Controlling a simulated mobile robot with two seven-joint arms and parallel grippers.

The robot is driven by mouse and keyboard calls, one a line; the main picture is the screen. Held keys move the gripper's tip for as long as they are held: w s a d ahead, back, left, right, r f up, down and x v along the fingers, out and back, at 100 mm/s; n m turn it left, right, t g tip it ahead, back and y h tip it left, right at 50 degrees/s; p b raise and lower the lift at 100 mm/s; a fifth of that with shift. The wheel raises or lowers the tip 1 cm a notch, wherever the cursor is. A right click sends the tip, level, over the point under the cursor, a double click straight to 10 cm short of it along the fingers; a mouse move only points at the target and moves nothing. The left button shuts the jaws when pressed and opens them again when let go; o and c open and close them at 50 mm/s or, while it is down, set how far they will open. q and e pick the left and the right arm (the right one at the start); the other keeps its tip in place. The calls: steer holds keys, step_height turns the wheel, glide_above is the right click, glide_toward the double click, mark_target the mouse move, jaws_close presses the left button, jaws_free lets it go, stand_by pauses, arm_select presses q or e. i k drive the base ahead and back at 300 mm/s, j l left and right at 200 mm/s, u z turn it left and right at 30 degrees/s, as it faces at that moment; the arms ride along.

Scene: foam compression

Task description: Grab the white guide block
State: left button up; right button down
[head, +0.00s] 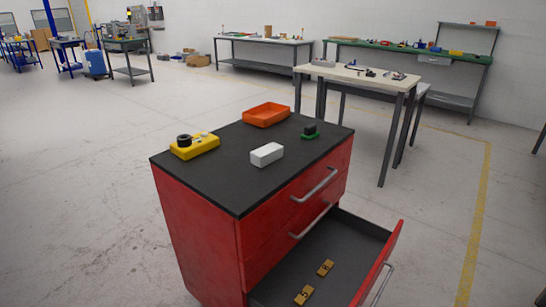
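The white guide block (266,155) lies on the black top of a red drawer cabinet (215,185). It sits near the middle of the top, toward the front edge above the drawers. Nothing touches it. Neither of my grippers shows in the head view.
On the same top are a yellow block with a black round part (195,146), an orange tray (266,115) and a green and black piece (310,131). The bottom drawer (340,250) is open with two brass-coloured pieces (325,268) inside.

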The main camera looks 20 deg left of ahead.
mark_target(264, 156)
steer(key=k+j+z, duration=0.25)
steer(key=j, duration=0.15)
steer(key=j+z, duration=0.3)
steer(key=j, duration=0.15)
steer(key=k+j+z, duration=0.25)
steer(key=j, duration=0.1)
